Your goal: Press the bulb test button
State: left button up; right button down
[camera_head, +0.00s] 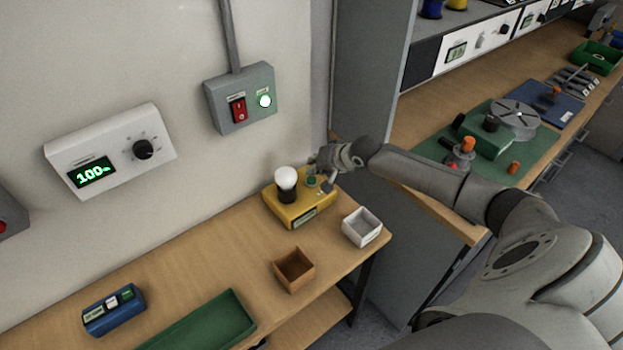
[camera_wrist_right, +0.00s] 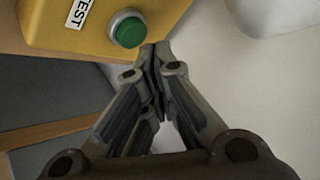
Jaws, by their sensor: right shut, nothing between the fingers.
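The yellow bulb tester (camera_head: 292,212) stands at the back right of the wooden bench, with a white bulb (camera_head: 286,178) upright in a black socket on it. Its green button (camera_head: 311,181) is on the top face, right of the bulb. In the right wrist view the green button (camera_wrist_right: 128,29) sits in a light ring beside a "TEST" label (camera_wrist_right: 77,12). My right gripper (camera_head: 322,172) is shut and empty beside the button. In the right wrist view its fingertips (camera_wrist_right: 154,50) are close to the button's edge; I cannot tell if they touch. My left gripper is not in view.
A white box (camera_head: 362,227) and a brown box (camera_head: 294,270) stand in front of the tester. A green tray (camera_head: 208,325) and a blue block (camera_head: 113,309) lie to the left. A grey switch box (camera_head: 240,98) and a white dial panel (camera_head: 110,150) are on the wall.

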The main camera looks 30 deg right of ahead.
dwell(0.7)
jog(key=shift+f, duration=0.4)
jog(key=shift+f, duration=0.55)
dwell(0.4)
jog(key=shift+r, duration=0.1)
jog(key=shift+r+p, duration=0.8)
jog(key=shift+p, duration=0.25)
notch_tip(320, 180, up, 5)
jog(key=p, duration=0.5)
jog(key=shift+r, duration=0.1)
